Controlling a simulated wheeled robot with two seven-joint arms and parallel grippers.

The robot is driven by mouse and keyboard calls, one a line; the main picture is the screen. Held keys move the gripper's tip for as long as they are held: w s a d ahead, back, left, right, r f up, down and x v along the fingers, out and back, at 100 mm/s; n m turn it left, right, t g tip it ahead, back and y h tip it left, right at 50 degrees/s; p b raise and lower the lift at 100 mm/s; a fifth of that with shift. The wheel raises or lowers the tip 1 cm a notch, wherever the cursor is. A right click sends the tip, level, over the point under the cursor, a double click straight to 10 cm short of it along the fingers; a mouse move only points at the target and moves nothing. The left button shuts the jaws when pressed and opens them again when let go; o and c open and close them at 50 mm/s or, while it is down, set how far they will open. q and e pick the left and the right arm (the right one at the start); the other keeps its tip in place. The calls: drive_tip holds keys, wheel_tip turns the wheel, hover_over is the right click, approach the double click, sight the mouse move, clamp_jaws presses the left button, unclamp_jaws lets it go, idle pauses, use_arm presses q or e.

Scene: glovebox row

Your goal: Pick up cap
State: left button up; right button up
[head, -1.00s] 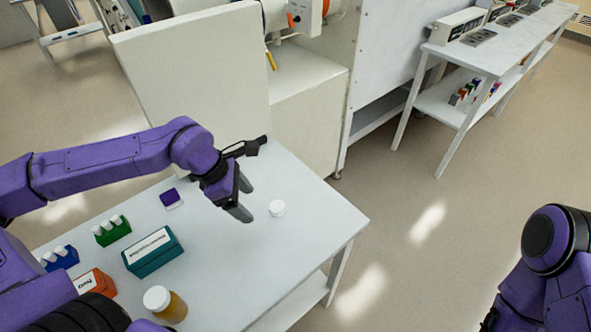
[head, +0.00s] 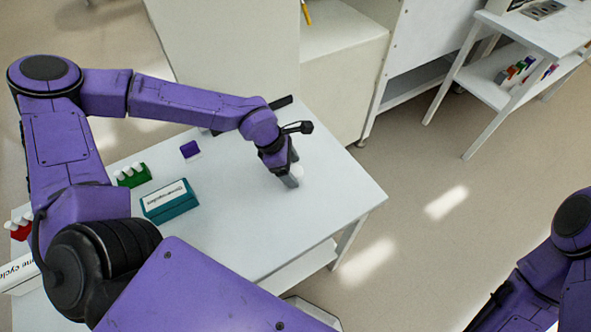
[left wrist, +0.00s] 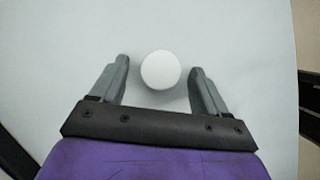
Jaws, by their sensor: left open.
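The cap (left wrist: 161,70) is a small white round piece lying on the white table (head: 330,205). In the left wrist view it sits between the fingertips of my left gripper (left wrist: 160,75), with a gap on each side. In the head view the cap (head: 298,171) is partly hidden behind the fingers of my left gripper (head: 292,175), which points down at the table. The left gripper is open and holds nothing. My right arm shows at the lower right of the head view, but its gripper jaws do not show.
A teal box (head: 170,203), a green rack (head: 133,176) with white-capped vials and a small purple block (head: 190,149) stand left of the gripper. A white panel (head: 225,50) rises behind the table. The table's right part is clear.

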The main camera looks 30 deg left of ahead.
use_arm(q)
drive_tip(key=c, duration=1.1)
